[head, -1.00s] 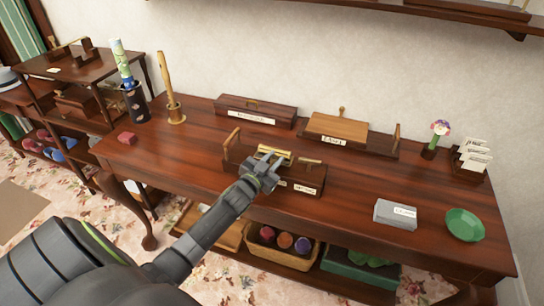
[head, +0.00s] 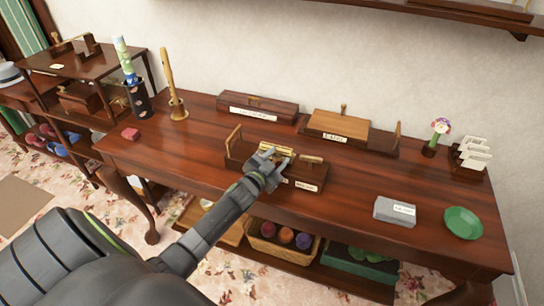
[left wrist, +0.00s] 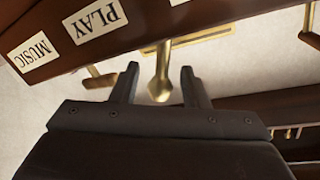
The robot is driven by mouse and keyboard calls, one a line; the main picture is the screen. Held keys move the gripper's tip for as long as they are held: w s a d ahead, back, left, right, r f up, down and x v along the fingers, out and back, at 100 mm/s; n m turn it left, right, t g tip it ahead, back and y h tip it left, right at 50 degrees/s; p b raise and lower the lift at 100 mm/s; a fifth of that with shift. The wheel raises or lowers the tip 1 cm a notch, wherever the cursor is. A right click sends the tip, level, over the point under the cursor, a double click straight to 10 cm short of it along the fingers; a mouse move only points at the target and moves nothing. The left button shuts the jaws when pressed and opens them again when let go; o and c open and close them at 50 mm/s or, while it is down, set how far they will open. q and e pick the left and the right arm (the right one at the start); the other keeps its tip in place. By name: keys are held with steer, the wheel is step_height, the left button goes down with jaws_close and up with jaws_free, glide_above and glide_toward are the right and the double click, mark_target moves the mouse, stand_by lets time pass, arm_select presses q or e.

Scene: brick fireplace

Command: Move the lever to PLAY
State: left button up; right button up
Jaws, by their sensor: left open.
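The dark wooden box (head: 240,158) stands near the front middle of the table, with a brass part (head: 276,147) on it. In the left wrist view, a brass lever (left wrist: 161,76) rises from a slotted brass plate (left wrist: 205,39). A PLAY label (left wrist: 95,20) and a MUSIC label (left wrist: 33,52) are on dark wood at the upper left. My left gripper (head: 279,155) is over the box in the head view. In the left wrist view my left gripper (left wrist: 159,80) is open, with the lever between its fingers and gaps on both sides. My right gripper is out of view.
A long labelled box (head: 257,106) and a lighter-topped box (head: 338,123) stand behind. A grey block (head: 394,211) and a green dish (head: 463,223) are at the right.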

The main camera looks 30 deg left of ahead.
arm_select(q)
steer(key=shift+s, duration=0.65)
steer(key=s+b, duration=0.5)
steer(key=s, duration=1.1)
steer(key=shift+d+r, duration=0.3)
steer(key=shift+r, duration=0.1)
steer(key=s+a+f+n+g+y, duration=0.1)
steer(key=s+f+g, duration=0.2)
steer(key=f, duration=0.7)
steer(key=s+a+f+n+g, duration=0.15)
steer(key=s+f, duration=0.25)
steer(key=f, duration=0.7)
steer(key=s+a+f+n+g+y, duration=0.1)
steer(key=s+a+f+g, duration=0.2)
steer(key=f, duration=0.7)
steer(key=s+d+f+n+g, duration=0.1)
steer(key=s+d+f+g, duration=0.3)
steer(key=s+f, duration=0.5)
steer(key=s+d+f+g+h, duration=0.1)
steer(key=s+d+f+g, duration=0.3)
steer(key=s, duration=1.3)
steer(key=d+f, duration=0.3)
steer(key=f, duration=0.3)
steer(key=shift+s+d+n+g+h, duration=0.2)
steer(key=shift+s+n+g+h, duration=0.05)
steer(key=shift+n+g+h, duration=0.1)
